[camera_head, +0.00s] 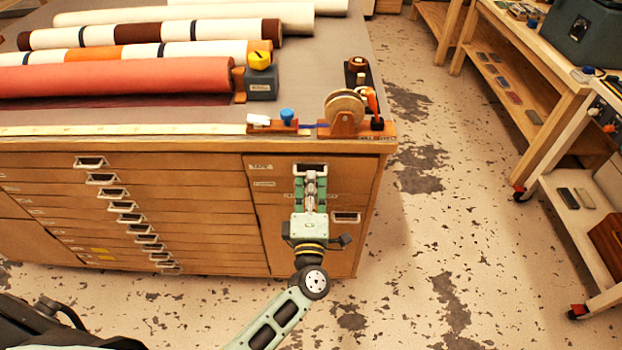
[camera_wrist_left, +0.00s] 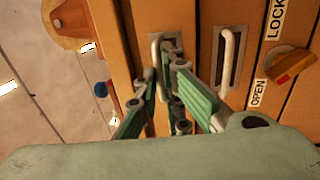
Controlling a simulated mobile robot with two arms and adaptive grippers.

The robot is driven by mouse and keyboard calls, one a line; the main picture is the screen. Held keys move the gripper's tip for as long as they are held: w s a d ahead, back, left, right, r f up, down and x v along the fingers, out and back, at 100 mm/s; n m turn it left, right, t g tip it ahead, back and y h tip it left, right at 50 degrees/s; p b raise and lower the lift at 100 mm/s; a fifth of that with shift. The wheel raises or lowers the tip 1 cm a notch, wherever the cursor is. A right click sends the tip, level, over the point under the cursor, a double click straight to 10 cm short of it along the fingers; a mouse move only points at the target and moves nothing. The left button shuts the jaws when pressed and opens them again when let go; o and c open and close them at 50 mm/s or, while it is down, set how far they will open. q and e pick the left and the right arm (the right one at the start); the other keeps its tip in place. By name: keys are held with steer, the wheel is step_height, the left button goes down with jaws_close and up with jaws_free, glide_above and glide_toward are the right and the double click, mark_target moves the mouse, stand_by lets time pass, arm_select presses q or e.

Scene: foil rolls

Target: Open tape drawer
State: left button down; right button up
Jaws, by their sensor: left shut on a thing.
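The tape drawer (camera_head: 270,185) is the upper front at the right end of the wooden cabinet, beside a small "TAPE" label. It looks flush with the cabinet. Its metal handle (camera_head: 311,167) is partly covered by my left gripper (camera_head: 311,178). In the left wrist view, the left gripper (camera_wrist_left: 166,68) has its fingertips together on the pale drawer handle (camera_wrist_left: 156,48), one finger on each side. The fingers cover part of the handle. My right gripper is not in view.
A second handle (camera_wrist_left: 229,60) and a red-tipped knob (camera_wrist_left: 290,64) near "LOCK" and "OPEN" labels are beside the fingers. A tape dispenser (camera_head: 344,113) stands on the cabinet top above. Shallow drawers fill the left. Speckled floor (camera_head: 440,230) is clear to the right.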

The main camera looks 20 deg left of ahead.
arm_select(q)
steer(key=r+p+v, duration=0.1)
steer(key=r+v, duration=0.2)
steer(key=v, duration=1.5)
steer(key=shift+s, duration=0.5)
steer(key=shift+r, duration=0.1)
steer(key=c, duration=1.9)
jaws_free()
steer(key=shift+s+d, duration=0.1)
steer(key=v, duration=1.2)
